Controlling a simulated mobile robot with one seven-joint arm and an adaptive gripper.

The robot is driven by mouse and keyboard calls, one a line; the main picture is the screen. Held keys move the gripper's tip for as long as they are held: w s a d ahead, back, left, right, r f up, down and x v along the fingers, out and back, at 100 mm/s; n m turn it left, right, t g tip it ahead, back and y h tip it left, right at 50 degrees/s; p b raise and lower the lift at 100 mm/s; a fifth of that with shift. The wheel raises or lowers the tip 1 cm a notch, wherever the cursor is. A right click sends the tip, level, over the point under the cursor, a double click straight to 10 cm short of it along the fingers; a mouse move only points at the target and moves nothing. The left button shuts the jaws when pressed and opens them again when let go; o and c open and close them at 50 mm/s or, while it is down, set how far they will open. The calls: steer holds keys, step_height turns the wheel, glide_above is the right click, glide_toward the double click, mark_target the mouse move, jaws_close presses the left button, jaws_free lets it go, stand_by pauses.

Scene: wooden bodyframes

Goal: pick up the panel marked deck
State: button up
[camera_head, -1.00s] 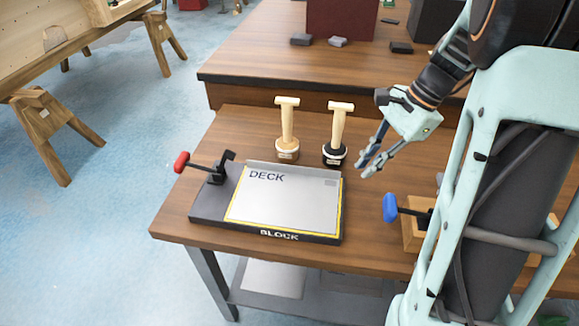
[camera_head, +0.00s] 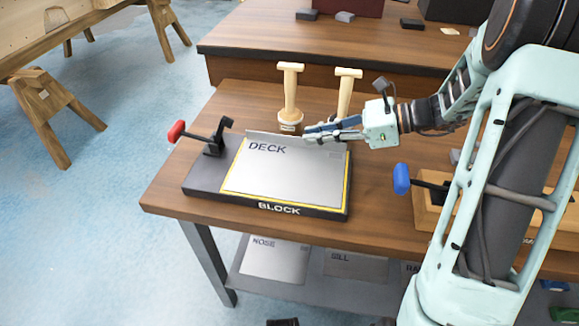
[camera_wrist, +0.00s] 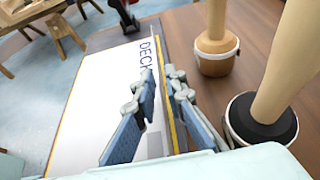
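The panel marked DECK (camera_head: 280,170) is a light grey sheet with a raised back edge, lying on a dark block marked BLOCK (camera_head: 240,202). It also shows in the wrist view (camera_wrist: 105,95). My gripper (camera_head: 308,133) is open and reaches in from the right at the panel's back edge. In the wrist view my gripper (camera_wrist: 160,76) has one finger over the panel's face and the other at its outer edge. The fingers are apart, with the raised edge seemingly between them; I cannot tell whether they touch it.
Two wooden-handled tools stand close behind the panel, one light-based (camera_head: 290,110), one dark-based (camera_wrist: 262,118). A red-handled clamp (camera_head: 205,138) is at the block's left, and a blue-handled one (camera_head: 402,180) is at the right. More panels lie on the lower shelf (camera_head: 310,285).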

mark_target(295, 137)
steer(key=b+x, duration=0.1)
steer(key=x, duration=0.4)
steer(key=shift+s+a+r, duration=0.1)
steer(key=shift+a+r, duration=0.05)
steer(key=shift+a, duration=0.05)
steer(key=shift+c, duration=0.3)
jaws_close()
